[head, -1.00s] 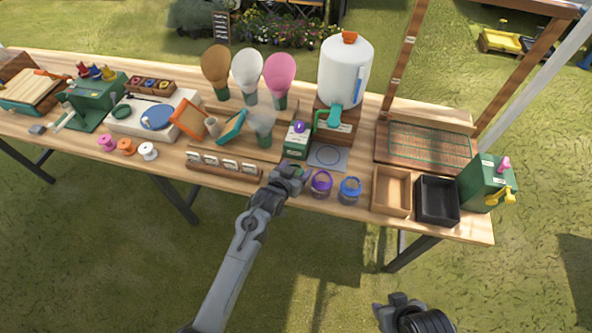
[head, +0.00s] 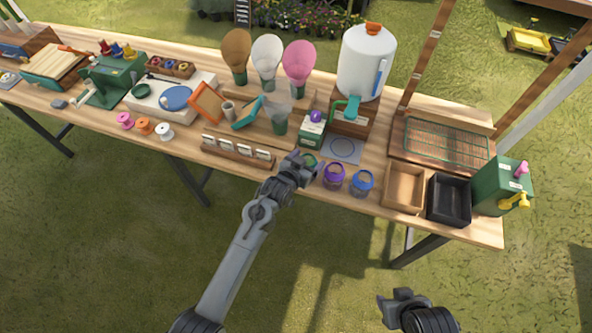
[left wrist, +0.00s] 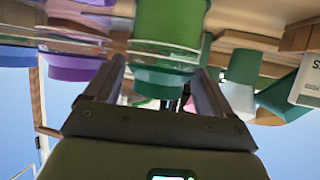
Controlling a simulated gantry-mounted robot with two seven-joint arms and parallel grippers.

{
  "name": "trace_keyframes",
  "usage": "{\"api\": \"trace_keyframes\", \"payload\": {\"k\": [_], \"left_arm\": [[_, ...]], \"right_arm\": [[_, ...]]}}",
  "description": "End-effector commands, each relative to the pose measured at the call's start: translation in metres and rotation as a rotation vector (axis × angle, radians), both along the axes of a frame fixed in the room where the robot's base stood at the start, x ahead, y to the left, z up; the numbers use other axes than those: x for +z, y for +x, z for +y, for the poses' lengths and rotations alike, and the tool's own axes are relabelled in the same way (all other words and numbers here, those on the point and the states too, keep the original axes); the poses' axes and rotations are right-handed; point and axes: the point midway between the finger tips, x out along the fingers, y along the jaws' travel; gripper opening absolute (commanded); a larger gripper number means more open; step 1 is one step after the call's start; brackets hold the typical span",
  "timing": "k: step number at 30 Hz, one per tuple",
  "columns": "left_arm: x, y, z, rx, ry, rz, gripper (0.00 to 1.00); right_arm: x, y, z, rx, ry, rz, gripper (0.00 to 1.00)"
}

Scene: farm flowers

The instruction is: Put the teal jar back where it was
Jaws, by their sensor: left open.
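The green-teal jar (head: 309,160) stands near the table's front edge, at the left end of a row of jars, partly hidden by my left gripper. My left gripper (head: 302,165) is at this jar. In the left wrist view, the jar's dark teal band (left wrist: 165,84) and green part (left wrist: 170,22) show between the spread fingers (left wrist: 160,92). I cannot tell whether the fingers touch it. My right gripper (head: 398,299) is low in front of the table, away from the jars; its jaw state is unclear.
A purple jar (head: 334,174) and a blue jar (head: 361,183) stand just right of my left gripper. A wooden label rack (head: 238,152) lies to its left. A green box (head: 312,130) and a grey pad (head: 343,149) are behind. Wooden (head: 404,188) and black trays (head: 449,199) stand right.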

Motion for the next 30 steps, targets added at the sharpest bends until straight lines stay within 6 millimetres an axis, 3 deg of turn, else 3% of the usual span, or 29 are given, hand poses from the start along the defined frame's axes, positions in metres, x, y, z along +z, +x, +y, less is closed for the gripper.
{"api": "trace_keyframes", "payload": {"k": [16,25,28,30], "left_arm": [[0.039,-0.072,0.033,0.000,0.001,0.000,0.83],[0.040,-0.096,0.048,0.014,0.013,0.030,0.83],[0.029,-0.123,0.070,0.049,0.046,0.108,0.83],[0.019,-0.153,0.092,0.085,0.080,0.192,0.83]], "right_arm": [[0.021,0.000,0.002,-0.005,0.008,0.000,0.43],[0.023,0.000,0.001,-0.004,0.007,0.000,0.43],[0.023,0.000,0.001,-0.003,0.004,0.001,0.43],[0.023,0.000,0.000,-0.001,0.000,0.000,0.43]]}}
